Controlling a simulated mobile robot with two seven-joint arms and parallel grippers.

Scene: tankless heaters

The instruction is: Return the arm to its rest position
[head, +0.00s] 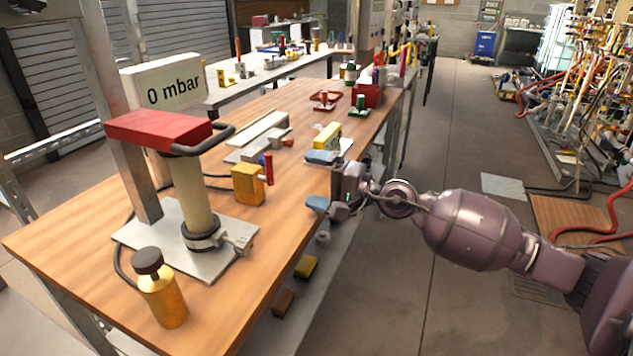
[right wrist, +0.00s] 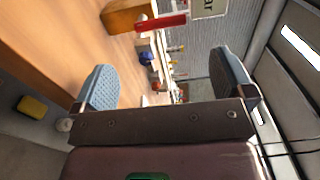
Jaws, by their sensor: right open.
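My right arm comes in from the right in the head view. Its gripper (head: 320,181) is at the right edge of the wooden workbench (head: 95,235), near the yellow block. The two blue-grey finger pads stand apart with nothing between them. The right wrist view shows the same open gripper (right wrist: 165,85) with a wide gap between its pads. It looks along the bench past the fingers. My left gripper is in neither view.
A pump stand with a red top (head: 158,130) and a "0 mbar" display (head: 165,85) stands on the bench. A brass bottle (head: 163,295), a brass block (head: 247,185) and a yellow block (head: 327,136) are also there. Open floor (head: 455,150) lies right of the bench.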

